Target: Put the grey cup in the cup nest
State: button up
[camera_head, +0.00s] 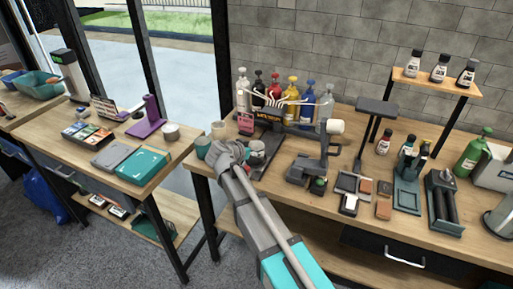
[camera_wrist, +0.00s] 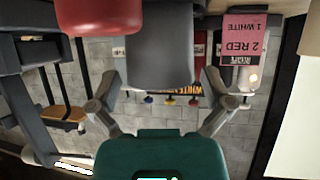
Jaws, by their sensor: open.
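The grey cup (camera_wrist: 160,45) shows upside down at the top middle of the wrist view. It stands between the lines of my two fingers, just beyond their tips. My gripper (camera_wrist: 157,85) is open, with one finger on each side and nothing held. A red cup (camera_wrist: 98,15) is close beside the grey cup on the left of the wrist view. In the head view, my gripper (camera_head: 230,150) is low over the left end of the workbench, and it hides the grey cup. I cannot make out the cup nest for certain.
A pink recipe card (camera_wrist: 243,40) stands behind the cups. A teal cup (camera_head: 203,147) and a beige cup (camera_head: 218,130) are left of my gripper in the head view. Several pump bottles (camera_head: 290,92) line the back. A dark stand (camera_head: 305,165) is to the right.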

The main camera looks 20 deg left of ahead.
jog(key=p+v, duration=0.4)
jog(key=v, duration=0.5)
jog(key=shift+s+r, duration=0.2)
jog(key=shift+s, duration=0.05)
jog(key=shift+a, duration=0.1)
